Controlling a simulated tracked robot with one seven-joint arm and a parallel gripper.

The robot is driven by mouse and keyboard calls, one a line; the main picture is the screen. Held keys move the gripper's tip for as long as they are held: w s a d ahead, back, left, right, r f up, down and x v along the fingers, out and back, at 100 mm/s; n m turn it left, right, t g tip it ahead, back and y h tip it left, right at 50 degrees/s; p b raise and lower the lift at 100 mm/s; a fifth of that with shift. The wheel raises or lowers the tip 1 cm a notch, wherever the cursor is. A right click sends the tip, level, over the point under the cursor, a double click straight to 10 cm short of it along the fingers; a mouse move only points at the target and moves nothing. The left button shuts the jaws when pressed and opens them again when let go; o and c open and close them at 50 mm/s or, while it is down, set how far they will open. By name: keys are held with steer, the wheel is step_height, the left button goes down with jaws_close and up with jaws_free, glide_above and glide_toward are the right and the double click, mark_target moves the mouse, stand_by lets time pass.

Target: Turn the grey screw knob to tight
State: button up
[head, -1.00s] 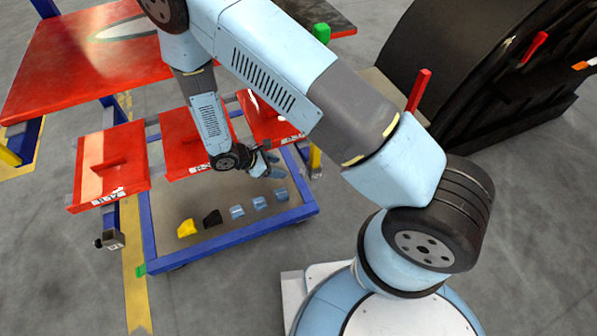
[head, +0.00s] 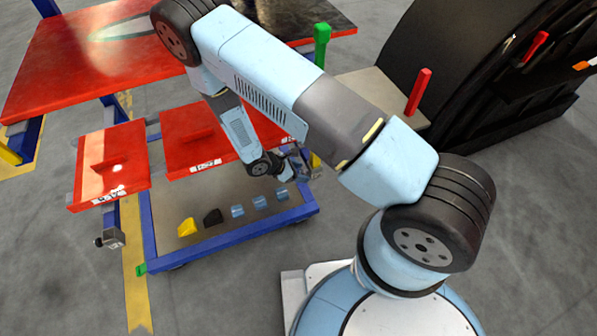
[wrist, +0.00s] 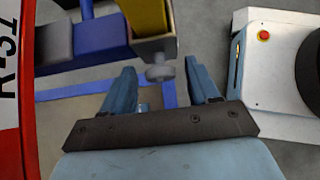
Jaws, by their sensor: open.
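The grey screw knob (wrist: 160,73) shows in the wrist view as a small round disc under a grey bracket (wrist: 154,48) at the end of a yellow post (wrist: 147,15). My gripper (wrist: 159,75) is open, with one blue finger on each side of the knob's line. The knob lies around the fingertips, between them in the picture, and no finger visibly touches it. I cannot tell the exact depth. In the head view my gripper (head: 293,170) is at the right end of the blue-framed cart (head: 232,235) and hides the knob there.
Red panels (head: 110,163) stand along the cart's upper side. Several small blocks, one a yellow block (head: 188,228), lie on its lower shelf. A similar grey clamp (head: 112,239) hangs at the cart's left corner. A black curved nosecone (head: 440,60) stands at the right.

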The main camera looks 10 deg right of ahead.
steer(key=shift+c, duration=0.3)
steer(key=c, duration=0.9)
steer(key=shift+c, duration=0.2)
